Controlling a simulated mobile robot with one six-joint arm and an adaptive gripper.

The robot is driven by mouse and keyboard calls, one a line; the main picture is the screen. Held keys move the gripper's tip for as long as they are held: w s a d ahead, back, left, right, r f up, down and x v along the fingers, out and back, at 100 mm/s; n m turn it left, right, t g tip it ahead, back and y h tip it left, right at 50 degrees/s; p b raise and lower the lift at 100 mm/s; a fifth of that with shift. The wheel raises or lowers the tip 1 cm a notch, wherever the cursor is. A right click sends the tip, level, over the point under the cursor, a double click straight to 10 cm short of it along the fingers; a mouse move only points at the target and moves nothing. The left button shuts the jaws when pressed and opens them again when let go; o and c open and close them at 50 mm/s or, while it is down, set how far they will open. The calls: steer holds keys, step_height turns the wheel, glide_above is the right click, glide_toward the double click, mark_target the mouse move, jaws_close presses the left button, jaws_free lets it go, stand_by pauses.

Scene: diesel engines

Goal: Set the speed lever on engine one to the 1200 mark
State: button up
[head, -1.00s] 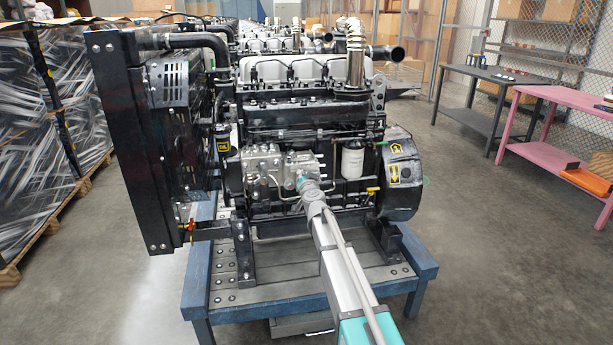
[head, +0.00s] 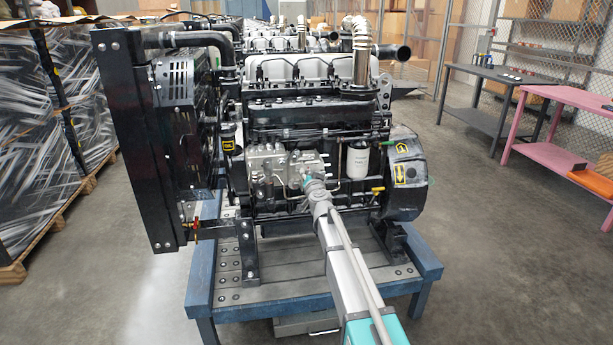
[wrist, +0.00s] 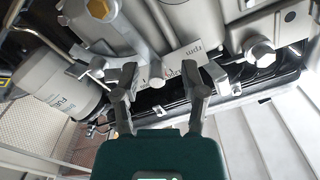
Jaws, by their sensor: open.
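Engine one (head: 310,115) is a dark diesel engine on a blue stand, with a grey injection pump (head: 285,160) on its near side. My gripper (wrist: 170,74) is open in the wrist view, its two fingers apart just in front of the pump. A light scale plate (wrist: 196,52) with "rpm" and other partly covered lettering lies at and beyond the fingertips. A small grey part (wrist: 156,72) stands between the fingers by the plate; I cannot tell if it is the speed lever or if a finger touches it. In the head view my arm hides the fingers.
A white fuel filter (head: 357,160) is right of the pump; it also shows at left in the wrist view (wrist: 55,82). The blue stand (head: 265,308) lies below. More engines stand behind. Grey (head: 500,75) and pink (head: 570,95) tables stand at right, with clear floor between.

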steer(key=shift+s, duration=0.15)
steer(key=s+d, duration=0.1)
steer(key=s, duration=1)
steer(key=shift+s+d, duration=0.3)
steer(key=shift+d, duration=0.1)
steer(key=shift+d, duration=0.1)
steer(key=c, duration=0.4)
steer(key=shift+w+d+r+m, duration=0.2)
steer(key=shift+w+d+m, duration=0.1)
steer(key=shift+d, duration=0.1)
jaws_close()
steer(key=w+d+r+m+g+y+p, duration=0.1)
steer(key=w+d+r+m+y+p, duration=0.1)
steer(key=d+m, duration=0.4)
steer(key=shift+d+g+y+p, duration=0.4)
steer(key=shift+d+y+p, duration=0.4)
steer(key=shift+d, duration=0.15)
steer(key=shift+w, duration=0.1)
